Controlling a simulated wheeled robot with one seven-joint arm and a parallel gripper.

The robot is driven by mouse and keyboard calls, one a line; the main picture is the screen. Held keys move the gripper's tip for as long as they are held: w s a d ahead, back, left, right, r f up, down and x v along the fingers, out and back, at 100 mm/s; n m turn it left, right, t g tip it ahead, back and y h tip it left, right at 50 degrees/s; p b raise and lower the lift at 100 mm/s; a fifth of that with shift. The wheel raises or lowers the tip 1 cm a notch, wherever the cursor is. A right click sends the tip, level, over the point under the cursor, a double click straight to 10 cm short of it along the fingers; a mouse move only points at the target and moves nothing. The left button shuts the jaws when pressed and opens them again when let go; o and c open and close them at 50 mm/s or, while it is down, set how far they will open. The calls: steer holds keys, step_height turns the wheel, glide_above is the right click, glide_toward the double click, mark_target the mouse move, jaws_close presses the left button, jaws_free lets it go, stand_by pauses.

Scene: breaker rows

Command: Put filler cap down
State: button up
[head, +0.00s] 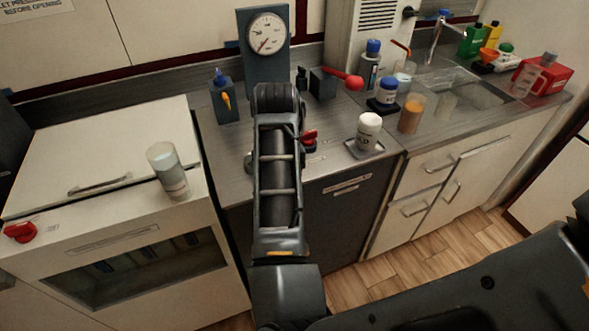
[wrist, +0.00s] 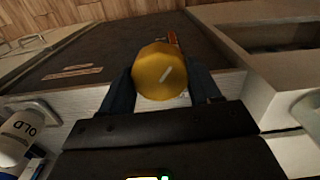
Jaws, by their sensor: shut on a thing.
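Whether the cap touches the surface below cannot be told. In the head view my arm hides the gripper and the cap.
A red-handled part (head: 309,140) lies on the grey counter (head: 225,150) just right of my arm. A white jar (head: 369,130) stands on a small tray, beside an orange-filled cup (head: 411,113). A gauge panel (head: 265,45) stands behind; a clear tumbler (head: 168,170) stands left.

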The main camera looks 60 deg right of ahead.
steer(key=w+a+f+n, duration=0.2)
steer(key=a+f, duration=0.1)
steer(key=a, duration=0.2)
steer(key=w+a+f+n, duration=0.2)
steer(key=a+f, duration=0.2)
steer(key=a, duration=0.1)
steer(key=w+a+f+n, duration=0.2)
steer(key=a+f, duration=0.2)
steer(key=a, duration=0.1)
steer(key=shift+f, duration=0.15)
steer(key=shift+d, duration=0.1)
